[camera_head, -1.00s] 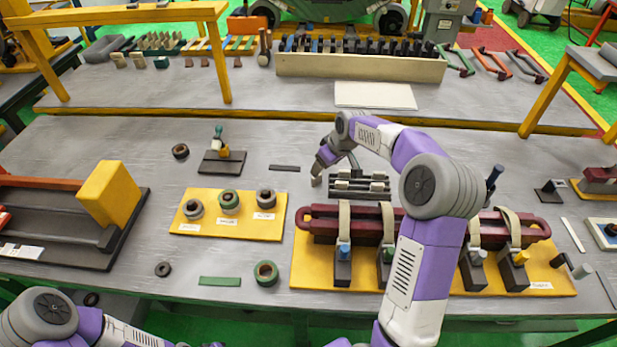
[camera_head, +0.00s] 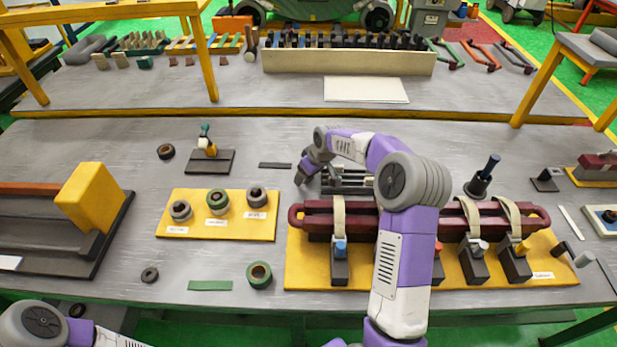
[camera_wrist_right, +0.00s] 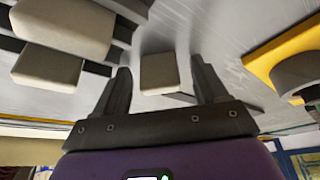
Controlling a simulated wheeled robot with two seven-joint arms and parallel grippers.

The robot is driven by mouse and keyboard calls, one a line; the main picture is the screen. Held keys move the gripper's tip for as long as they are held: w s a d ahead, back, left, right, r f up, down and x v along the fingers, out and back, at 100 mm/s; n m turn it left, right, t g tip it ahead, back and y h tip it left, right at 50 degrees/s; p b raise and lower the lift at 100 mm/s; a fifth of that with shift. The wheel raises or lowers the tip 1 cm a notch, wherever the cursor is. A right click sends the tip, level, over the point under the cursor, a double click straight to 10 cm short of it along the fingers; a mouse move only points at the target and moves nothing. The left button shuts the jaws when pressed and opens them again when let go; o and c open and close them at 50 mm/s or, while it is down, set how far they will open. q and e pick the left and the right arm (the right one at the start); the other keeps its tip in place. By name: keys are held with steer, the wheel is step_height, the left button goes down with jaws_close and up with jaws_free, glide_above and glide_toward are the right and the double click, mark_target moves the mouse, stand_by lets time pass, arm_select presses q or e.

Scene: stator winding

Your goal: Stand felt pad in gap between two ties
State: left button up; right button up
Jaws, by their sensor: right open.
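A pale block, which looks like the felt pad (camera_wrist_right: 160,73), shows between the fingers of my right gripper (camera_wrist_right: 163,88) in the right wrist view. The fingers are open, with a gap on both sides of it. In the head view the right gripper (camera_head: 300,180) is low over the table, left of a dark slotted rack (camera_head: 350,186). Similar pale blocks sit in that rack (camera_wrist_right: 48,68). The maroon coil (camera_head: 365,222) lies on a yellow board, wrapped by white ties (camera_head: 340,218), (camera_head: 470,216), (camera_head: 508,214). My right arm hides part of the coil. My left gripper is out of view.
A yellow board with several rolls (camera_head: 182,211) is left of the gripper. A thin dark strip (camera_head: 275,165) lies close by. A black stand with a blue handle (camera_head: 481,184) is behind the coil. The table's rear middle is clear.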

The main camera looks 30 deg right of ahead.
steer(key=c, duration=1.1)
steer(key=shift+c, duration=0.5)
steer(key=shift+r, duration=0.1)
